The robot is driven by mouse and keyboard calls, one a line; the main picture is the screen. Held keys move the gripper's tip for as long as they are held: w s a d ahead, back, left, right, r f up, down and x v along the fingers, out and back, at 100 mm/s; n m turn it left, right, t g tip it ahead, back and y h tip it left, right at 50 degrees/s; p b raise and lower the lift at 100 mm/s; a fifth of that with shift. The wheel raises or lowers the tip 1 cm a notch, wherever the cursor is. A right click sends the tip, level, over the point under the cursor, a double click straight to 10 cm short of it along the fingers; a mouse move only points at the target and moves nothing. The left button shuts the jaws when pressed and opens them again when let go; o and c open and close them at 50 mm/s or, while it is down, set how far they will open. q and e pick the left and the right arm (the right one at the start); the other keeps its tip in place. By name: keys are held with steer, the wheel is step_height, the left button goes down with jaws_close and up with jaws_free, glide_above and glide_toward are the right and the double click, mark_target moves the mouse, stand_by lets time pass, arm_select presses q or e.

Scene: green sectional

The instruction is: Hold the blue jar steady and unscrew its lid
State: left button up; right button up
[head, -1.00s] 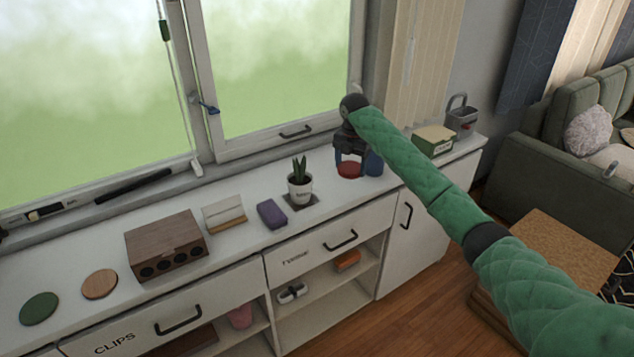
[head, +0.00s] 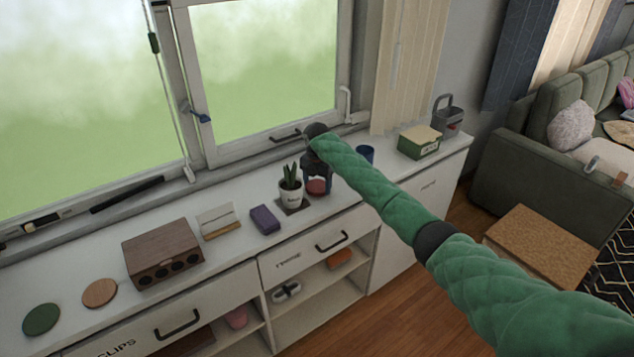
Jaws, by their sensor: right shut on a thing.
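The blue jar (head: 366,155) stands upright on the white counter, partly hidden behind my right arm's green sleeve. Its upper end looks dark; details are too small to tell. My right gripper (head: 317,184) points down over the counter, left of the jar and apart from it. It is shut on a round red thing (head: 317,187), low between its fingers. I cannot tell for sure whether this is the jar's lid, or whether it touches the counter. My left gripper is not in view.
A potted plant (head: 291,190) stands close to the left of my right gripper. A purple block (head: 265,220), a card holder (head: 219,221) and a wooden box (head: 162,250) lie further left. A green box (head: 419,143) and a grey caddy (head: 447,118) stand at right. The window is behind.

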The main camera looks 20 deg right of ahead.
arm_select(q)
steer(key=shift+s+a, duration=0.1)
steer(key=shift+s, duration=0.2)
arm_select(e)
steer(key=shift+f, duration=0.25)
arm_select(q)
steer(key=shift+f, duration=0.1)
arm_select(e)
steer(key=shift+f, duration=0.1)
steer(key=o, duration=1.1)
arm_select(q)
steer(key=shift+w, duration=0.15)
